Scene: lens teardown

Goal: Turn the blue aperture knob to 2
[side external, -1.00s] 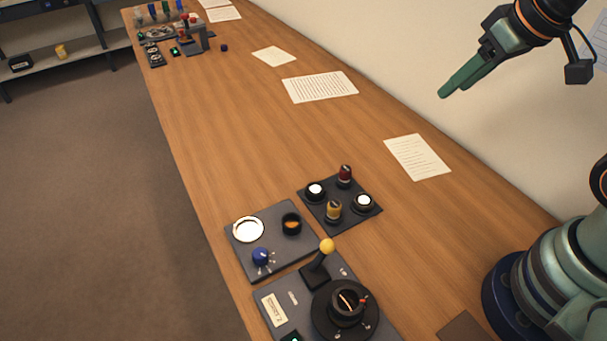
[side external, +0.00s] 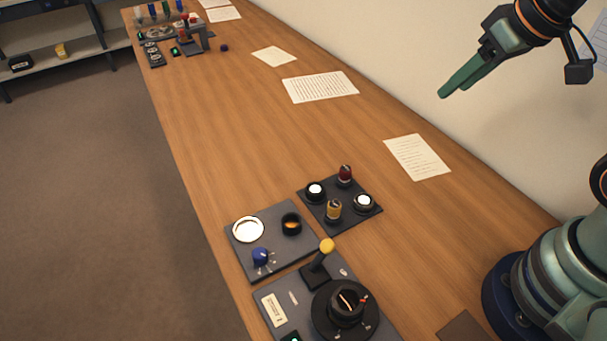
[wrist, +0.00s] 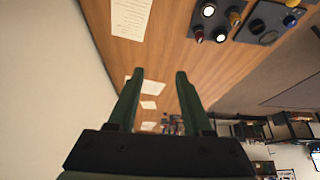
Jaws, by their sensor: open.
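The blue aperture knob (side external: 261,256) sits on a dark grey panel (side external: 283,262) near the table's front left edge, with small pale marks around it. Its exact setting is too small to read. The panel also carries a bright white disc (side external: 248,229) and a black ring with an amber inside (side external: 291,223). In the wrist view the blue knob (wrist: 292,3) shows at the top right edge. My gripper (side external: 443,94) is high above the back of the table, well away from the knob. In the wrist view my gripper (wrist: 157,78) has its two green fingers apart with nothing between them.
A black panel (side external: 360,218) with red, yellow and white-topped knobs lies behind the aperture panel. A yellow-topped lever (side external: 326,247) and a black dial (side external: 346,308) stand in front. Paper sheets (side external: 417,157) lie along the wall side. The middle of the table is clear.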

